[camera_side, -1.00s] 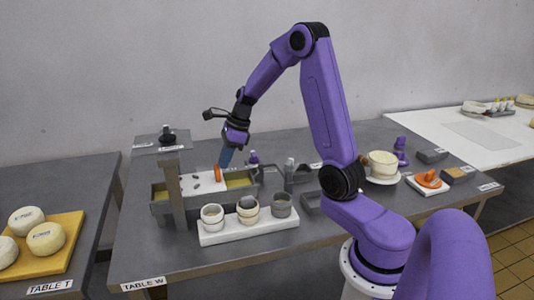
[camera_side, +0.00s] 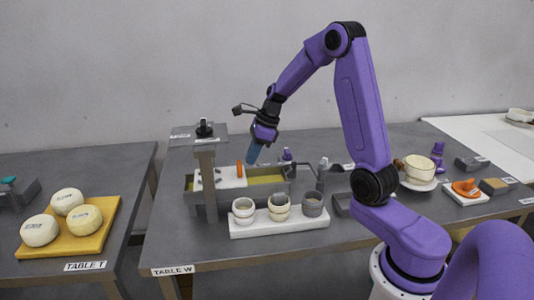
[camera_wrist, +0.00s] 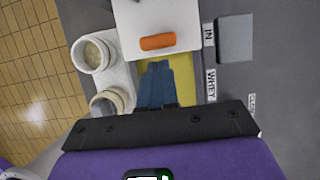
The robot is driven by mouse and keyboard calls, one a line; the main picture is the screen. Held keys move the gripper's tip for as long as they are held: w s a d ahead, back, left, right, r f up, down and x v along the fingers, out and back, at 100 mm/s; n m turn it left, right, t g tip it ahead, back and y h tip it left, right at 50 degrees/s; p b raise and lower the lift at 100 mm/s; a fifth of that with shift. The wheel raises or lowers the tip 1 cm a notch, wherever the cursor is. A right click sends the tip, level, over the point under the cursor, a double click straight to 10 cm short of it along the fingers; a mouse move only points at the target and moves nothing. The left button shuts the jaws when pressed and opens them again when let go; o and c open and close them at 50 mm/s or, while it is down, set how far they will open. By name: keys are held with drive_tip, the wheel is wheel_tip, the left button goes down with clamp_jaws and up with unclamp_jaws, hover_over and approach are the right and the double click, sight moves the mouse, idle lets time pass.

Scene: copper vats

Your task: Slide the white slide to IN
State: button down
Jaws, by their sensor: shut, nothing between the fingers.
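The white slide (camera_side: 232,182) lies across the left part of a grey vat (camera_side: 285,192), with an upright orange handle (camera_side: 240,169) on it. In the wrist view the white slide (camera_wrist: 150,15) and its orange handle (camera_wrist: 157,41) are just beyond my fingertips. My gripper (camera_side: 252,161) is shut and empty, on the right side of the handle in the side view. In the wrist view its blue fingers (camera_wrist: 157,66) point at the handle with a small gap between. An IN label (camera_wrist: 209,33) is beside the slide, and a WHEY label (camera_wrist: 211,86) is beside the open yellow part.
A grey post (camera_side: 207,185) stands in front of the vat's left part. A white tray (camera_side: 275,230) with several cups is in front of the vat. A dark bottle (camera_side: 322,170) stands to its right. Table T (camera_side: 100,245) holds a yellow board with white rounds.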

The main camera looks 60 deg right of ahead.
drive_tip(key=s+d+f+v, duration=0.1)
drive_tip(key=v, duration=1)
drive_tip(key=s+a+f+n+g+h, duration=0.1)
drive_tip(key=s+a+n+g, duration=0.1)
drive_tip(key=s+a+n, duration=0.55)
drive_tip(key=s+a+f+n+g, duration=0.1)
drive_tip(key=s+a+n, duration=0.2)
drive_tip(key=a+n, duration=0.8)
drive_tip(key=s+a+f+n+h, duration=0.1)
drive_tip(key=s+n, duration=0.8)
drive_tip(key=n, duration=0.1)
drive_tip(key=s+a+f+n, duration=0.1)
drive_tip(key=s+f+n, duration=0.1)
drive_tip(key=s+n, duration=0.7)
drive_tip(key=shift+f+n+h, duration=0.3)
drive_tip(key=shift+n+h, duration=0.1)
drive_tip(key=shift+n, duration=0.65)
drive_tip(key=shift+s+a, duration=0.1)
